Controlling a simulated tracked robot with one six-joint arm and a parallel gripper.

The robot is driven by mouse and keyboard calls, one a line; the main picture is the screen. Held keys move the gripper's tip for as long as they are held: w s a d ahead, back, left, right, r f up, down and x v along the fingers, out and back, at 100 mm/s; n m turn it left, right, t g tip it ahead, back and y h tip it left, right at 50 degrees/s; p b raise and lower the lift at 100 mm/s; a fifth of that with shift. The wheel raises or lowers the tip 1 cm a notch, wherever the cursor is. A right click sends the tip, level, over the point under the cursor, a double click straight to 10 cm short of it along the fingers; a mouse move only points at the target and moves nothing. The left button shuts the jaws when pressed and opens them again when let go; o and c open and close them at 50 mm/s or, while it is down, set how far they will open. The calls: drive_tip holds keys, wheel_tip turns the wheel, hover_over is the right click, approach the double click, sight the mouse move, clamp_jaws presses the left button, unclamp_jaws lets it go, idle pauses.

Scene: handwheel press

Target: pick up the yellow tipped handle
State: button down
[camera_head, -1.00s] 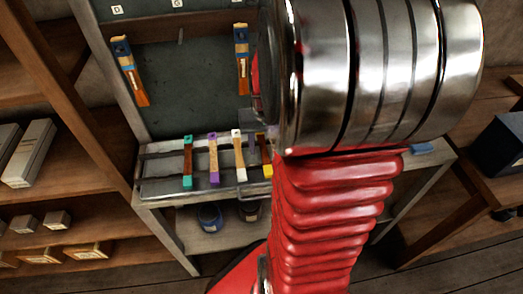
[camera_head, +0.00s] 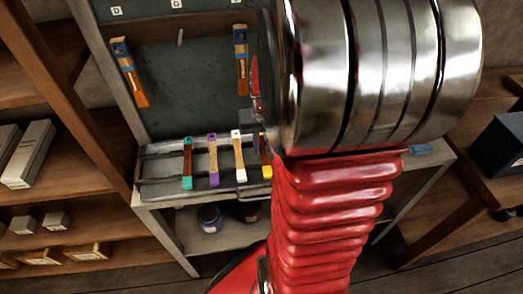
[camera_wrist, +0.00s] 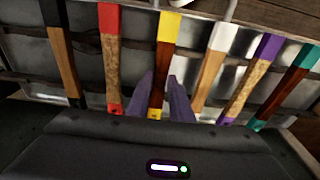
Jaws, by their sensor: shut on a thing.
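The yellow tipped handle (camera_wrist: 166,55) has yellow ends and a dark reddish-brown middle. In the wrist view it lies on the rack between the two grey-purple fingers of my gripper (camera_wrist: 163,100). My gripper is shut on its near part, one finger on each side. In the head view only a sliver of the handle and its yellow lower tip (camera_head: 266,171) show beside my red arm. My arm hides the rest of it and most of the gripper there.
In the wrist view a red tipped handle (camera_wrist: 109,60) lies close left and a white tipped handle (camera_wrist: 212,65) close right. Purple (camera_wrist: 250,80) and teal (camera_wrist: 288,88) tipped handles lie farther right, a black tipped one (camera_wrist: 62,55) farther left. The metal rack (camera_head: 160,187) holds them.

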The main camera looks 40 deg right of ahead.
sight(263, 151)
wheel_tip(263, 151, up, 10)
idle(0.6)
idle(0.5)
